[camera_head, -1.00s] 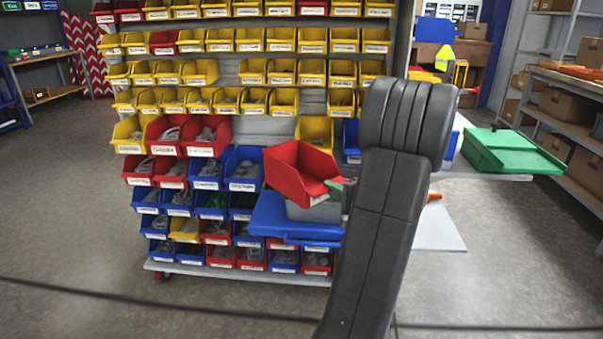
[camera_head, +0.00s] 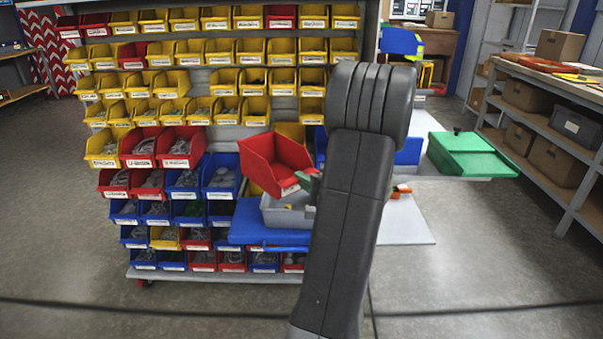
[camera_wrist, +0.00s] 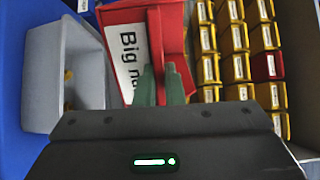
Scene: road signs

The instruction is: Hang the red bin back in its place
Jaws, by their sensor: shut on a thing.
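The red bin (camera_head: 274,163) is held up in front of the rack, tilted, with its open top showing. My gripper (camera_head: 308,182) is shut on its front edge. In the wrist view the green fingers (camera_wrist: 160,84) grip the edge of the red bin (camera_wrist: 143,32), beside its white label that starts with "Big". The rack (camera_head: 225,134) carries rows of yellow, red and blue bins. A bare grey stretch of it shows just left of the held bin. The bin and my arm hide part of the rack behind them.
A grey bin (camera_head: 290,216) stands on a blue surface (camera_head: 250,222) below the held bin; it also shows in the wrist view (camera_wrist: 62,75). A green case (camera_head: 470,155) lies to the right. Shelves with cardboard boxes (camera_head: 558,162) line the right side. Floor in front is clear.

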